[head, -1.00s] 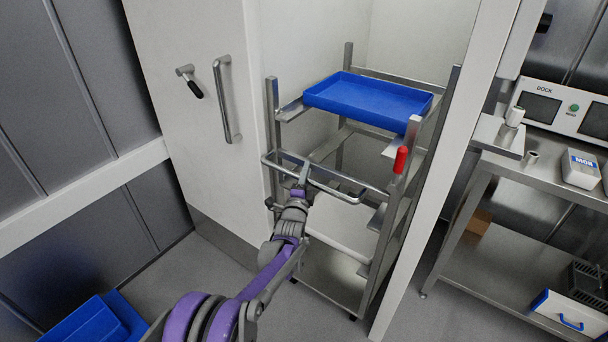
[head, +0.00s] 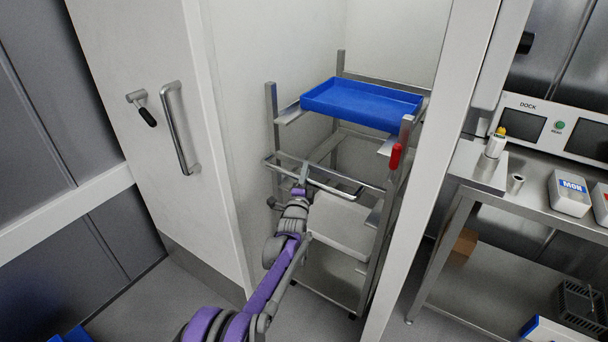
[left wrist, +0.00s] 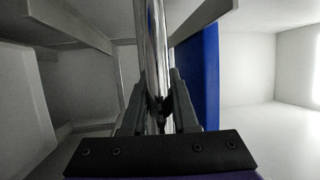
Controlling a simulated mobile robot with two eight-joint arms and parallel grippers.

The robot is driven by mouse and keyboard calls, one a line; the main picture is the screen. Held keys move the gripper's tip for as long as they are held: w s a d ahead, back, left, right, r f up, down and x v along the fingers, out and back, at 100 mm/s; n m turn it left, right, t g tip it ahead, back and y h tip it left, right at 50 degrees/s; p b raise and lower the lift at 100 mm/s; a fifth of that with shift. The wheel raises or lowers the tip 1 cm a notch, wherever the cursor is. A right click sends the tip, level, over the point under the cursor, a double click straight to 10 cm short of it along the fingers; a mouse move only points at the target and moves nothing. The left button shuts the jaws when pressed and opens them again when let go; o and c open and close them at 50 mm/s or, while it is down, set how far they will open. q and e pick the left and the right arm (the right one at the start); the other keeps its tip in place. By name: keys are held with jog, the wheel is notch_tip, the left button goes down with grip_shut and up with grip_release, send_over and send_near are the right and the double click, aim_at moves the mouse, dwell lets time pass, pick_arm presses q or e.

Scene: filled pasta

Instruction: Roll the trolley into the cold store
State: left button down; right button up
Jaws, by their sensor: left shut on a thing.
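The steel trolley (head: 274,110) stands in the doorway of the white-walled cold store (head: 240,60), between the open door and the right jamb. A blue tray (head: 360,102) lies on its top level and a pale tray sits lower (head: 338,228). My left gripper (head: 302,182) is shut on the trolley's push handle (head: 340,190). In the left wrist view the handle bar (left wrist: 152,60) runs between the two fingers (left wrist: 160,112). The blue tray also shows there (left wrist: 210,80). My right gripper is in neither view.
The white door (head: 150,60) with its bar handle stands open at left. The right jamb (head: 425,150) is close beside the trolley's red-gripped lever (head: 395,157). A steel bench (head: 470,185) with a dock unit (head: 560,125) stands at right. A blue crate (head: 70,336) lies on the floor at lower left.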

pick_arm(q)
jog(key=shift+r, duration=0.1)
jog(key=c, duration=1.1)
grip_release()
jog(key=shift+w+d, duration=0.1)
jog(key=o, duration=0.4)
jog(key=shift+w+d, duration=0.1)
jog(key=v, duration=1.1)
jog(key=shift+w, duration=0.1)
